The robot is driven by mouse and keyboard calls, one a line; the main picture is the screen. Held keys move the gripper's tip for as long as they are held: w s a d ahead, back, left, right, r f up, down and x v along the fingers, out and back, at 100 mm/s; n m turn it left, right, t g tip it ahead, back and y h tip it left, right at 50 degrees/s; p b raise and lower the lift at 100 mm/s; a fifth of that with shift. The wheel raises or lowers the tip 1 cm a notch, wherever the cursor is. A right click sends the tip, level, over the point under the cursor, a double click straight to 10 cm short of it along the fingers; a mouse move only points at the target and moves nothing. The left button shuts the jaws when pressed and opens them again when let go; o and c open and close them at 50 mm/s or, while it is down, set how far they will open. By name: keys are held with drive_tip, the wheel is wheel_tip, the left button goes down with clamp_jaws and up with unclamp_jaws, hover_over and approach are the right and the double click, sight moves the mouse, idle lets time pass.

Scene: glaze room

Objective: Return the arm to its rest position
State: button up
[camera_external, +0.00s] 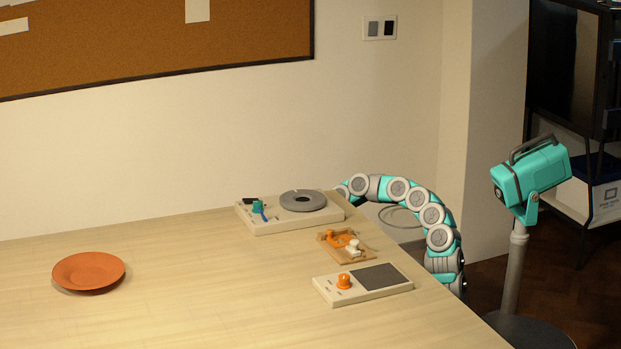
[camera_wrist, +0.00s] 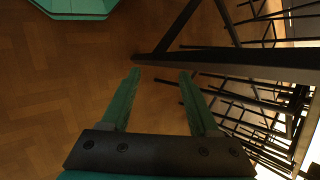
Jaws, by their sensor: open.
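My gripper (camera_wrist: 160,73) is open and empty in the wrist view, its two green fingers apart above a brown parquet floor. In the external view my teal and grey arm arches up beside the table's right edge and reaches left and down to the table's far corner. Its end is hidden there, so my gripper does not show in that view.
The wooden table (camera_external: 200,290) bears an orange plate (camera_external: 88,271), a board with a grey disc (camera_external: 303,200), a small wooden tray (camera_external: 330,251) and a panel with an orange knob (camera_external: 344,281). Dark metal bars (camera_wrist: 235,63) stand close ahead in the wrist view.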

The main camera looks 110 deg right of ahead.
drive_tip(key=s+a+r+n+g, duration=0.1)
drive_tip(key=a+n, duration=0.1)
drive_tip(key=a, duration=0.6)
drive_tip(key=s+a+r+n+g+h+p, duration=0.1)
drive_tip(key=a+n, duration=0.2)
drive_tip(key=a, duration=0.5)
drive_tip(key=a+r+n+g, duration=0.1)
drive_tip(key=a+n+g, duration=0.1)
drive_tip(key=a, duration=0.6)
drive_tip(key=s+a+f+n+h+p, duration=0.1)
drive_tip(key=s+a+n+h+p, duration=0.2)
drive_tip(key=s+h+p, duration=0.3)
drive_tip(key=s+p, duration=0.2)
drive_tip(key=s, duration=0.3)
drive_tip(key=shift+s+f, duration=0.15)
drive_tip(key=shift+f, duration=0.15)
drive_tip(key=shift+c, duration=0.3)
